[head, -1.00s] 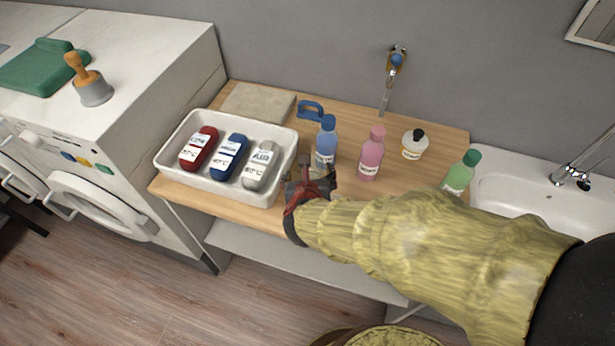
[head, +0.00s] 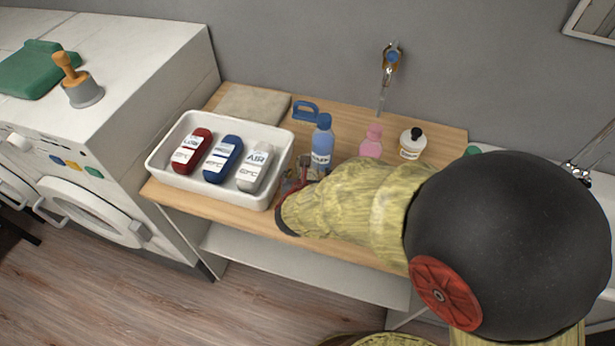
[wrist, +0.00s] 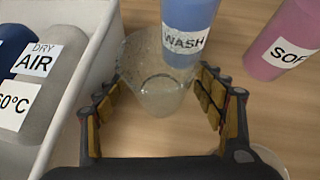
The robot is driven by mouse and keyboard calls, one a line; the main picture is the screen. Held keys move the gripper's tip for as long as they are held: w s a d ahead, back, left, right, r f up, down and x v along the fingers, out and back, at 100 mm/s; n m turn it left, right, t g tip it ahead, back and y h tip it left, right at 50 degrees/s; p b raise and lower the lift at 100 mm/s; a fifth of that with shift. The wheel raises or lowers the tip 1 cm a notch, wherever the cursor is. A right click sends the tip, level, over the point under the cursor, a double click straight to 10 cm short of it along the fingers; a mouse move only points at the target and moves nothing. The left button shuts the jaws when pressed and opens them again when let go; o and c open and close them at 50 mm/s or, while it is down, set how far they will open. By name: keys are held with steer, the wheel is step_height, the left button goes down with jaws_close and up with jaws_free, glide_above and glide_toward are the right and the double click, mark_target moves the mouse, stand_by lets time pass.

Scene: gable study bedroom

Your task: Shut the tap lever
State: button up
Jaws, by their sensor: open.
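A small wall tap (head: 390,60) with a brass-coloured body and a blue part is on the grey wall behind the wooden counter. A thin pale streak runs down below it; I cannot tell whether it is spout or water. The lever's position is too small to tell. My gripper (wrist: 160,105) is open low over the counter, well left of and in front of the tap. A clear cup (wrist: 158,88) stands between its spread fingers, with gaps at both sides. In the head view my arm partly hides my gripper (head: 297,183).
A blue WASH bottle (head: 321,145) stands just behind the cup, with a pink bottle (head: 371,141) and a white bottle (head: 412,143) to its right. A white tray (head: 213,199) of labelled packs is left. A blue handled object (head: 305,110) lies behind.

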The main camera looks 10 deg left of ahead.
steer(key=c, duration=1.5)
steer(key=shift+c, duration=0.3)
steer(key=shift+r, duration=0.15)
steer(key=shift+r+p, duration=0.7)
steer(key=shift+r, duration=0.65)
steer(key=s+d+r+p, duration=0.4)
steer(key=s+d+r, duration=0.5)
steer(key=d+r, duration=0.1)
steer(key=shift+s, duration=0.2)
steer(key=shift+s, duration=0.1)
